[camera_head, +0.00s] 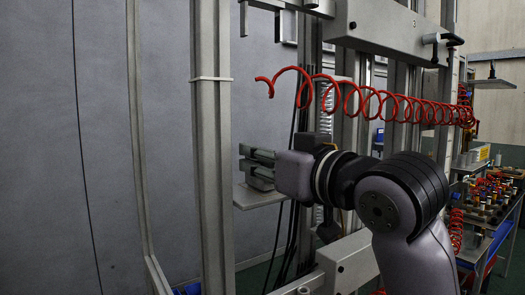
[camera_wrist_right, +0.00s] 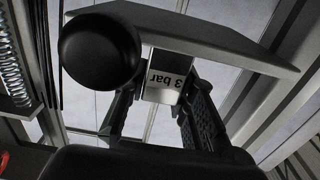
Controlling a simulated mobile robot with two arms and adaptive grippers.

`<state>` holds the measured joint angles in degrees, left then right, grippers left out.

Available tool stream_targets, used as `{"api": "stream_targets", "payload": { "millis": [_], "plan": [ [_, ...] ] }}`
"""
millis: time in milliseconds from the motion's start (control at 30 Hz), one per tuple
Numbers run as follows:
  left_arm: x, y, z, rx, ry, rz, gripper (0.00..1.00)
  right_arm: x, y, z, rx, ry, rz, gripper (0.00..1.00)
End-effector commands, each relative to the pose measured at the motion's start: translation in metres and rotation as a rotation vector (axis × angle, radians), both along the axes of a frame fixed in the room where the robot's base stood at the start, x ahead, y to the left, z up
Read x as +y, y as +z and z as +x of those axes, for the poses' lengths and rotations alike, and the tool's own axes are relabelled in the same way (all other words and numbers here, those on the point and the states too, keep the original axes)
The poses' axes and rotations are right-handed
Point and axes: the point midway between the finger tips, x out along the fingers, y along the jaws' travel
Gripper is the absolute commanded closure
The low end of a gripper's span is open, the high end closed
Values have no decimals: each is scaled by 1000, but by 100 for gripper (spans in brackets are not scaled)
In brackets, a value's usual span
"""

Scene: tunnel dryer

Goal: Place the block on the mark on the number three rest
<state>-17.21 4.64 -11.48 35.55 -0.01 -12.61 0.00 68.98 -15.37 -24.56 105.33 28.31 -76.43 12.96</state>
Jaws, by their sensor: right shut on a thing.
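My right gripper (camera_head: 257,160) reaches left over a small light grey plate (camera_head: 262,198) beside a metal post. It is shut on a block, whose pale face with "3 bar" printed on it appears upside down between the fingers in the right wrist view (camera_wrist_right: 167,80). In the head view, the block's lower part (camera_head: 258,182) shows just above the plate; I cannot tell whether it touches. The plate's edge also shows in the right wrist view (camera_wrist_right: 225,48). No mark is visible on the plate. My left gripper is out of view.
A red coiled hose (camera_head: 385,102) hangs above my right arm. A grey beam (camera_head: 385,27) carries a small number that looks like 3. A black round knob-like part (camera_wrist_right: 100,48) is close to the block. A crowded bench (camera_head: 490,205) stands at right.

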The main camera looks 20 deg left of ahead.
Motion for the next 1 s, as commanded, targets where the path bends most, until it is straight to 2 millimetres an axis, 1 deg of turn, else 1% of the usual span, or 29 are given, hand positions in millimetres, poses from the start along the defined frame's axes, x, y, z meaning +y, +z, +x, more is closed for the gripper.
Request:
{"api": "stream_targets", "payload": {
  "millis": [200, 367, 400, 667, 933, 1000],
  "plan": [
    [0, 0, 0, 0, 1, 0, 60, -1, 2, -1, -6, 0, 4, 100],
    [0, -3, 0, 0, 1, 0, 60, -1, -2, -1, -5, 0, 3, 100],
    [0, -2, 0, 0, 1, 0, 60, 0, -3, 0, -1, 0, 0, 73],
    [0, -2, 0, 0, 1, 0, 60, 0, -3, 0, -1, 0, 0, 56],
    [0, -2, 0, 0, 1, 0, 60, 0, -2, 0, -1, 0, 0, 55],
    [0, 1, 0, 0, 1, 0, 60, 0, 1, 0, -1, 0, 0, 55]
  ]
}}
